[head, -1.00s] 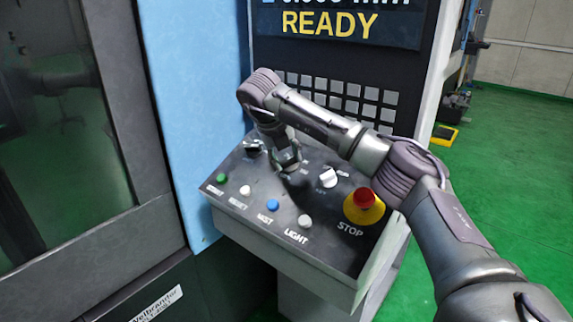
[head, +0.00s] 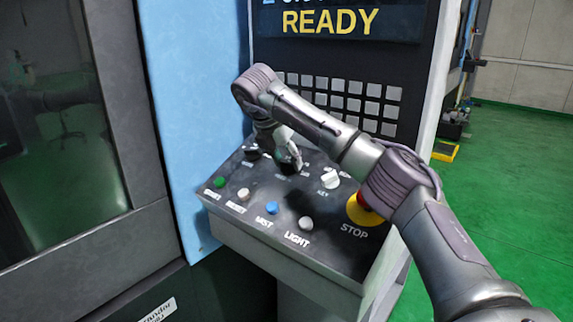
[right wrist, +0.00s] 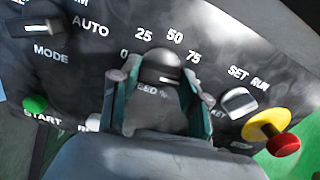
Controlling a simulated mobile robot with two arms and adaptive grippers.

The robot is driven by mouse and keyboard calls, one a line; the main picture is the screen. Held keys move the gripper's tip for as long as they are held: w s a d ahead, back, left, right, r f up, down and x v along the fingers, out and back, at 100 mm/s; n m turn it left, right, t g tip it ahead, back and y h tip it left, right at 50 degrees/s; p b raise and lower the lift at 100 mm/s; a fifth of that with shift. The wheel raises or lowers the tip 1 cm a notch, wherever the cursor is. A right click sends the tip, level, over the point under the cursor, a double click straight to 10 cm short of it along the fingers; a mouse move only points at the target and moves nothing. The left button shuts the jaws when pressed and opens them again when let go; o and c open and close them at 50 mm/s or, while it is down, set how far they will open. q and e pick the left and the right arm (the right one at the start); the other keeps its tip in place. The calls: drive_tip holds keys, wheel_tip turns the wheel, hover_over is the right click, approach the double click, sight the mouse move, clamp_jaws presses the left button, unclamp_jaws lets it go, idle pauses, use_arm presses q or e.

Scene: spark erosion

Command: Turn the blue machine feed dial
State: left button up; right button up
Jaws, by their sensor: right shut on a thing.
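The feed dial (right wrist: 160,68) is a dark knob with a short white mark in the right wrist view. Around it are the numbers 0, 25, 50 and 75, and below it a partly hidden label. My right gripper (right wrist: 161,88) is shut on the dial, with one finger on each side of it. In the head view my right gripper (head: 288,160) is down at the back middle of the sloping control panel (head: 325,245) and mostly covers the dial. The blue machine (head: 190,90) stands behind the panel. My left gripper is not in view.
The mode knob (right wrist: 40,27) is left of the dial and the key switch (right wrist: 238,102) right of it. A red stop button on a yellow base (head: 362,212) sits beneath my right arm. Green (head: 219,182), white, blue (head: 272,207) and grey buttons line the panel's front.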

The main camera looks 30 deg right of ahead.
drive_tip(key=shift+m, duration=0.6)
drive_tip(key=shift+r+b, duration=0.1)
drive_tip(key=shift+b, duration=0.2)
drive_tip(key=o, duration=1.1)
drive_tip(key=shift+o, duration=0.2)
drive_tip(key=v, duration=1.2)
drive_tip(key=shift+a, duration=0.2)
